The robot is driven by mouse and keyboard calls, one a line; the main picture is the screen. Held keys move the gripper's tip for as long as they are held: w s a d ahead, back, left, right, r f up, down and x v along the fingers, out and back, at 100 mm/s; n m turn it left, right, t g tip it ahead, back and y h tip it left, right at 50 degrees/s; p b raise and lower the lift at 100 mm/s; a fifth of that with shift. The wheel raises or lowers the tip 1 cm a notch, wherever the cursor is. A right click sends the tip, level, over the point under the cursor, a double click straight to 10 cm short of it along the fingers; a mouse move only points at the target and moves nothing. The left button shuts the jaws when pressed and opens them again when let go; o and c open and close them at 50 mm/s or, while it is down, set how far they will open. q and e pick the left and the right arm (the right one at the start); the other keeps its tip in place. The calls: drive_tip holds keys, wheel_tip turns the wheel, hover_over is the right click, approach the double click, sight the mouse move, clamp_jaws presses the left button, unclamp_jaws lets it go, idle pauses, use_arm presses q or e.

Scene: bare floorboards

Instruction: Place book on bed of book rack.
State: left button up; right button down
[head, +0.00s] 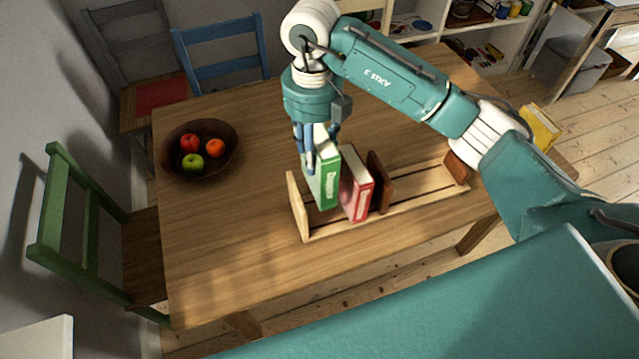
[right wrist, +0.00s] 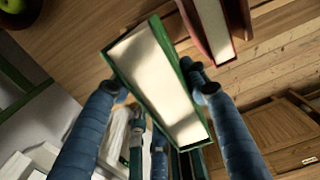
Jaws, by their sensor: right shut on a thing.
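A wooden book rack (head: 425,190) stands on the table, with an end board at its left and another at its right. My right gripper (head: 311,160) is shut on a green book (head: 324,188), one finger on each cover. The green book is upright, at the left part of the rack beside the left end board; I cannot tell if it touches the bed. In the right wrist view the green book (right wrist: 155,75) sits between the blue fingers (right wrist: 158,82). A red book (head: 355,188) stands in the rack just right of it, against a brown divider (head: 377,182). My left gripper is out of view.
The wooden table (head: 230,240) holds a dark bowl (head: 225,165) of fruit at the left. A yellow book (head: 540,126) lies at the right, partly behind my arm. Chairs, one green (head: 85,225) and one blue (head: 222,50), stand around. The rack is empty between the divider and right end.

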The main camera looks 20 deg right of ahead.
sight(315, 186)
wheel_tip(315, 186, down, 4)
drive_tip(key=shift+w+d+f+p, duration=0.1)
drive_tip(key=shift+w+p, duration=0.05)
drive_tip(key=shift+p, duration=0.4)
wheel_tip(315, 186, down, 4)
drive_tip(key=shift+w+f+p, duration=0.1)
drive_tip(key=shift+f+p, duration=0.1)
drive_tip(key=shift+p, duration=0.25)
drive_tip(key=shift+f, duration=0.4)
wheel_tip(315, 186, down, 2)
drive_tip(key=shift+f+p, duration=0.25)
drive_tip(key=shift+p, duration=0.25)
drive_tip(key=shift+f, duration=0.35)
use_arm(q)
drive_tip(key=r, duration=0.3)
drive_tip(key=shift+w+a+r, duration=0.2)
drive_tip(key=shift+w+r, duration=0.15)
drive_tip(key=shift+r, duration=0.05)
use_arm(e)
drive_tip(key=shift+f, duration=0.1)
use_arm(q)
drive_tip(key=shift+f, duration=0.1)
use_arm(e)
drive_tip(key=shift+f, duration=0.1)
drive_tip(key=c, duration=0.9)
unclamp_jaws()
drive_tip(key=shift+c, duration=0.2)
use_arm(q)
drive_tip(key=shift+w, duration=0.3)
